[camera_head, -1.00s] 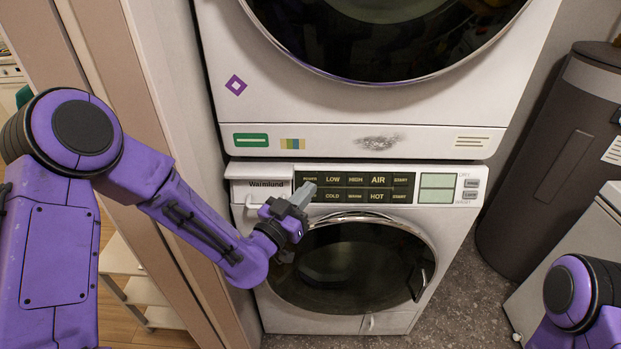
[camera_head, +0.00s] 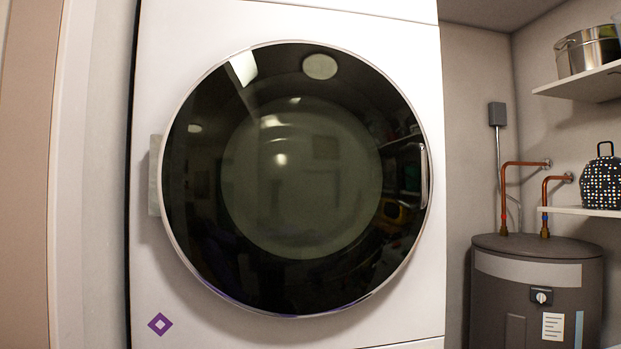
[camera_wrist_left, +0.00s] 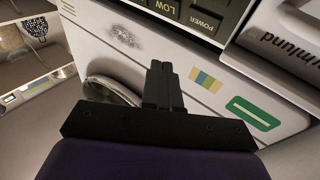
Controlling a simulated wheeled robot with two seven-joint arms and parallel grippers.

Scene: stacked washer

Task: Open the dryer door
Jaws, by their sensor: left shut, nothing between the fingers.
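The dryer is the upper machine of the stack. Its round dark glass door (camera_head: 300,180) fills the middle of the head view and looks closed. A slim vertical handle (camera_head: 424,175) sits at the door's right edge, and a pale hinge plate (camera_head: 155,175) at its left. My left gripper (camera_wrist_left: 160,68) shows only in the left wrist view, with its dark fingers together and nothing between them. It is in front of the dryer's lower strip, and part of the round door (camera_wrist_left: 108,90) shows behind it. My right gripper is not in view.
The washer's control panel (camera_wrist_left: 195,18) lies at the top of the wrist view. A dark water heater (camera_head: 538,290) with copper pipes stands to the right. Shelves hold a pot (camera_head: 588,50) and a dotted bag (camera_head: 601,180). A wall runs close on the dryer's left.

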